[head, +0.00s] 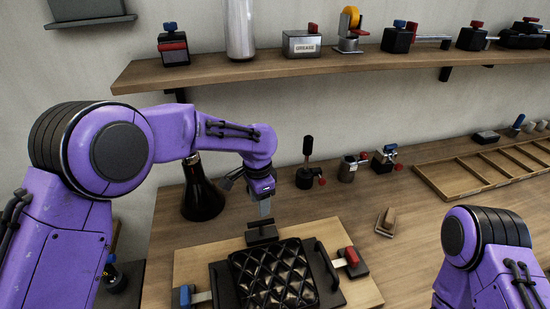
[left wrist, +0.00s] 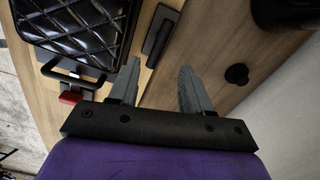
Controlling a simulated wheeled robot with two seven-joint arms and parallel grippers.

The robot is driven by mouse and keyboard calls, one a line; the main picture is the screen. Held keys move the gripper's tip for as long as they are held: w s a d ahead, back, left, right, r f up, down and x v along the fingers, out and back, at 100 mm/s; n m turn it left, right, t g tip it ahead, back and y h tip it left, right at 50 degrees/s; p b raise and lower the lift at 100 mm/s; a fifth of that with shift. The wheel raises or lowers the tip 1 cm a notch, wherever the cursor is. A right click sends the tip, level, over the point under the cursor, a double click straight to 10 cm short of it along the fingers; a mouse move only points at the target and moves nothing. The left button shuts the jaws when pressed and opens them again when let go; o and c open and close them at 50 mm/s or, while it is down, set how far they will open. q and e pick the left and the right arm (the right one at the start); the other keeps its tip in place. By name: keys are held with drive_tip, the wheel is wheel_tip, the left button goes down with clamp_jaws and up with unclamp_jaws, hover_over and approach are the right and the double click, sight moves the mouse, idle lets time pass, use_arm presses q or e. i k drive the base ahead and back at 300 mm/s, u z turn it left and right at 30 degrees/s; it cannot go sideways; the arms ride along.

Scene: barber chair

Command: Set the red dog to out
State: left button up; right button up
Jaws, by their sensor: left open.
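The red dog (head: 352,257) is a red-tipped latch on a dark block at the right side of the black quilted cushion (head: 275,275), by its dark bar handle (head: 327,264). Its red tip also shows in the left wrist view (left wrist: 70,97), left of my fingers. Whether it is in or out I cannot tell. My left gripper (head: 265,208) is open and empty above the black block (head: 262,233) behind the cushion, apart from the red dog, which is to its right and nearer. My right gripper is out of view; only part of that arm shows.
A blue-tipped dog (head: 187,295) is at the cushion's left. The cushion lies on a wooden board (head: 205,255). A black cone (head: 202,195) stands behind left. Small latches, a wooden wedge (head: 386,222) and a divided tray (head: 470,180) are right. A loaded shelf (head: 280,64) hangs above.

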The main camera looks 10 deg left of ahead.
sight(352, 259)
drive_tip(key=k, duration=1.5)
